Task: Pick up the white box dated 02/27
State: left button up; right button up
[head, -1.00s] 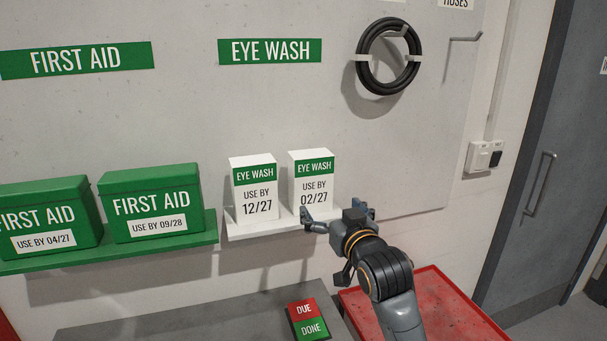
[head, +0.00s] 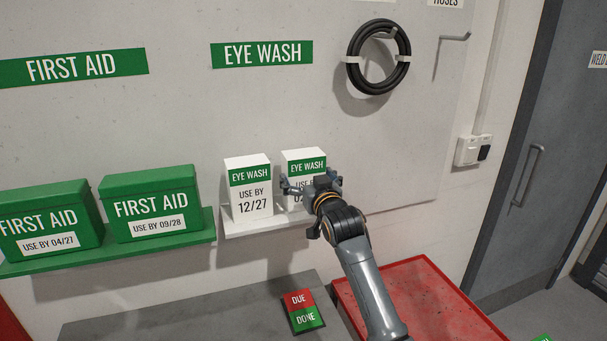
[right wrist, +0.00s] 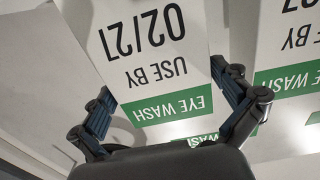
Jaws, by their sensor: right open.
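The white eye wash box dated 02/27 (head: 304,167) stands upright on the right part of a small white shelf (head: 262,226). In the head view my right gripper covers its lower front and part of the date. My right gripper (head: 312,183) is open in front of the box. In the right wrist view the box (right wrist: 155,60) shows upside down, with one finger towards each side of it; I cannot tell whether they touch it. A similar white box dated 12/27 (head: 249,190) stands just left of it. My left gripper is not in view.
Green first aid boxes (head: 150,203) stand on a green shelf (head: 180,244) to the left. Below are a red and green due/done block (head: 303,311) on a grey surface and a red tray (head: 425,300). A black hose (head: 352,72) hangs above right.

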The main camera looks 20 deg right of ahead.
jog(key=shift+w, duration=1.15)
jog(key=c, duration=1.2)
jog(key=shift+r, duration=0.1)
jog(key=shift+c, duration=0.7)
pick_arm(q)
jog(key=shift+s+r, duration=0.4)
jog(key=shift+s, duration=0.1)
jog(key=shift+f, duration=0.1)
